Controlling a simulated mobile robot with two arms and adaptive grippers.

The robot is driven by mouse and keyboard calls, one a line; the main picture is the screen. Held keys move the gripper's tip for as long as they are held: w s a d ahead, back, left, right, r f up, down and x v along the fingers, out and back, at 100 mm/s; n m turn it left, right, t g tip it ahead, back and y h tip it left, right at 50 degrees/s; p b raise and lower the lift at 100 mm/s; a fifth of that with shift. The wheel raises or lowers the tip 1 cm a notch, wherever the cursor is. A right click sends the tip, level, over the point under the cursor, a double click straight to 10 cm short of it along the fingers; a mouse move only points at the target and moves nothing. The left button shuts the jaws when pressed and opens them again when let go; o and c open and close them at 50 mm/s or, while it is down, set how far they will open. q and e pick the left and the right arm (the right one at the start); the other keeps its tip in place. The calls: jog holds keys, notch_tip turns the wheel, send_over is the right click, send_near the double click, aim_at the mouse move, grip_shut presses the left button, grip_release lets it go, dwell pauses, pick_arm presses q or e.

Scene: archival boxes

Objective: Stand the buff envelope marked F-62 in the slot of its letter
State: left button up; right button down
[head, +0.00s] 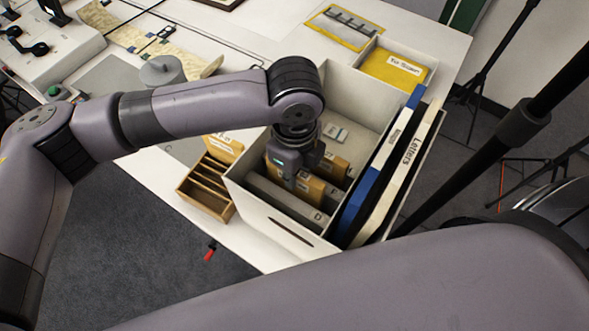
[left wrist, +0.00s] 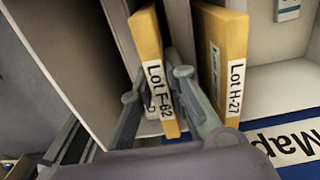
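The buff envelope marked Lot F-62 (left wrist: 149,45) stands in the open white box (head: 345,85), a little tilted in the left wrist view. In the head view it is partly hidden by my gripper (head: 297,183), behind the grey guide card marked D (head: 316,216) and in front of the one that looks marked F (head: 333,192). My left gripper (left wrist: 157,84) has one finger on each side of it and appears shut on it. Its lower part is hidden. Another buff envelope, Lot H-27 (left wrist: 232,45), stands apart to its right. My right gripper is not in view.
A blue binder (head: 378,165) and a white binder marked Letters (head: 408,160) stand along the box's right side. A wooden rack (head: 207,188) with a buff envelope (head: 223,146) behind it is at left. A yellow envelope (head: 395,68) lies behind. The box's back half has free floor.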

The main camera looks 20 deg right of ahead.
pick_arm(q)
jog(key=o, duration=0.5)
jog(key=shift+c, duration=0.2)
notch_tip(320, 180, up, 24)
jog(key=p, duration=1.3)
